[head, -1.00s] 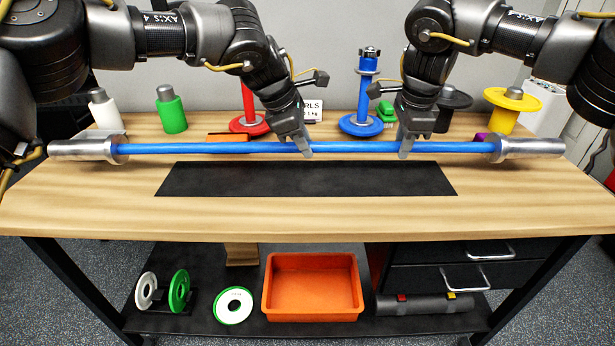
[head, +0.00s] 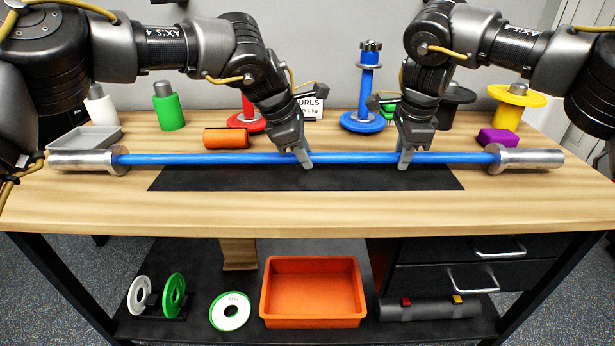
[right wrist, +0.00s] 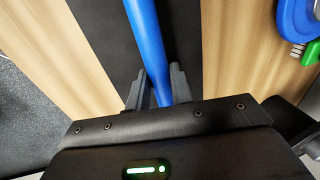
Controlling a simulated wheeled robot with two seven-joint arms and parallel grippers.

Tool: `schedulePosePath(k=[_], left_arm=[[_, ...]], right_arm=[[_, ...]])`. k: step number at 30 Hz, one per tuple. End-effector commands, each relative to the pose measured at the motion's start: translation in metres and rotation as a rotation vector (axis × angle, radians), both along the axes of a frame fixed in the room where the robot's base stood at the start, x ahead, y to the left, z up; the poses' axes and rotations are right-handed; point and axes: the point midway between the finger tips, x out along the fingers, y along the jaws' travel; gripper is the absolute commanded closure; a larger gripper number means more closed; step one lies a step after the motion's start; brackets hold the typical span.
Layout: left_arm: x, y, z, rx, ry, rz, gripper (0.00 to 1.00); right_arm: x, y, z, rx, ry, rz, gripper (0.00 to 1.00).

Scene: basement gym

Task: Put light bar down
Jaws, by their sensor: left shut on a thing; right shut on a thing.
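The light bar (head: 230,159) is a long blue rod with silver sleeves at both ends. It lies level across the head view, over the black mat (head: 300,178) on the wooden bench. My left gripper (head: 305,158) is shut on the bar left of its middle. My right gripper (head: 404,158) is shut on it right of the middle. In the right wrist view the blue bar (right wrist: 148,40) runs between the fingers of my right gripper (right wrist: 158,88). Whether the bar touches the mat or hangs just above it, I cannot tell.
Behind the bar stand a green cylinder (head: 168,108), a blue stand (head: 364,100), and a yellow disc holder (head: 512,100). An orange roller (head: 226,138), a grey tray (head: 84,139) and a purple block (head: 498,138) lie close behind it. An orange bin (head: 312,318) sits on the lower shelf.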

Motion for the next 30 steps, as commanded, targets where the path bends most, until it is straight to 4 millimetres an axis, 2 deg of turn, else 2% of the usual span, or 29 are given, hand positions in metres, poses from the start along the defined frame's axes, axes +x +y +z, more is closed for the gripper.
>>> schedulePosePath(k=[1, 5, 6, 11, 20, 30], left_arm=[[0.0006, -0.0009, 0.0024, -0.004, -0.006, -0.002, 0.74], [0.0004, -0.0006, 0.0021, -0.003, -0.004, -0.001, 0.57], [0.0004, -0.0006, 0.0019, -0.003, -0.003, 0.000, 0.56], [0.0002, -0.0002, 0.0010, -0.001, -0.001, -0.001, 0.56], [0.0000, -0.0003, 0.0004, -0.001, -0.001, -0.001, 0.20], [-0.0004, 0.0016, 0.0047, -0.001, -0.002, 0.001, 0.20]], right_arm=[[-0.0003, -0.0006, -0.0025, -0.002, 0.003, -0.001, 0.74], [-0.0002, -0.0005, -0.0014, -0.002, 0.002, 0.000, 0.57], [-0.0003, -0.0004, -0.0012, -0.001, 0.002, 0.000, 0.56], [-0.0002, -0.0003, -0.0007, -0.001, 0.001, 0.000, 0.56], [0.0000, -0.0001, -0.0003, 0.000, 0.001, 0.000, 0.56], [-0.0001, -0.0001, -0.0001, 0.000, 0.000, 0.000, 0.56]])
